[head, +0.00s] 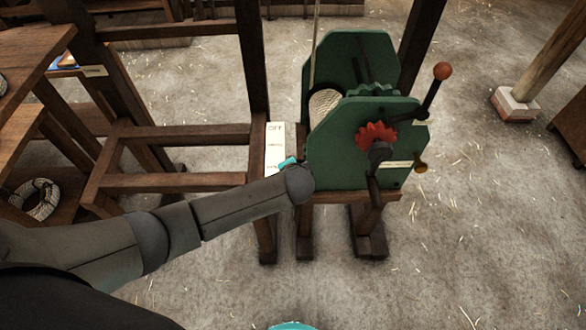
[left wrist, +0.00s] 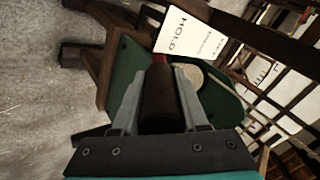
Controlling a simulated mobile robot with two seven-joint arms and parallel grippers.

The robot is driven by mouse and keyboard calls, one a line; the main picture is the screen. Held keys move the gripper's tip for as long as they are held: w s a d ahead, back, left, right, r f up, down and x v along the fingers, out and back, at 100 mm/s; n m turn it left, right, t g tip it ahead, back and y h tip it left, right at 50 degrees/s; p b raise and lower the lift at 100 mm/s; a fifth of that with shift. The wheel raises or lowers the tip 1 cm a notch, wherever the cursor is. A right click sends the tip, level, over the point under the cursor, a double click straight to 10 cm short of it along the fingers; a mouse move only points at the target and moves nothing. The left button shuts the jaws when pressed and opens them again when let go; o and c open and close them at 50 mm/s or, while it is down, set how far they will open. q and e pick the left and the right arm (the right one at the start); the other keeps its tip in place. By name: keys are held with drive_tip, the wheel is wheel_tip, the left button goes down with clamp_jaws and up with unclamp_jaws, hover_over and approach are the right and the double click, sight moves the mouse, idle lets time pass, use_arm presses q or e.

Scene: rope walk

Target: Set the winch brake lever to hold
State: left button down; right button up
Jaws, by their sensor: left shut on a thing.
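The green winch (head: 335,155) stands right of centre in the head view. A white label plate (head: 275,148) with small lettering is beside its left side; in the left wrist view the plate (left wrist: 188,35) reads HOLD. My left gripper (left wrist: 160,78) is shut around the dark grip of the brake lever (left wrist: 160,100). A bit of red shows just past the grip, close to the plate's lower edge. In the head view my forearm and wrist hide the lever and the fingers; only a teal bit of my left gripper (head: 288,162) shows.
A wooden frame (head: 180,182) stands left of the winch. A rope coil (head: 36,199) lies far left. Straw-strewn floor is open at front right.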

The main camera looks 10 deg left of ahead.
use_arm(q)
drive_tip(key=c, duration=0.7)
unclamp_jaws()
drive_tip(key=shift+s+d+f, duration=0.1)
drive_tip(key=shift+s+f, duration=0.25)
drive_tip(key=shift+o, duration=1.3)
drive_tip(key=shift+w+r, duration=0.1)
drive_tip(key=shift+r, duration=0.1)
drive_tip(key=shift+s+d+r, duration=0.1)
drive_tip(key=shift+s+r, duration=0.25)
drive_tip(key=shift+r, duration=0.1)
drive_tip(key=p+v, duration=0.2)
drive_tip(key=v, duration=1.2)
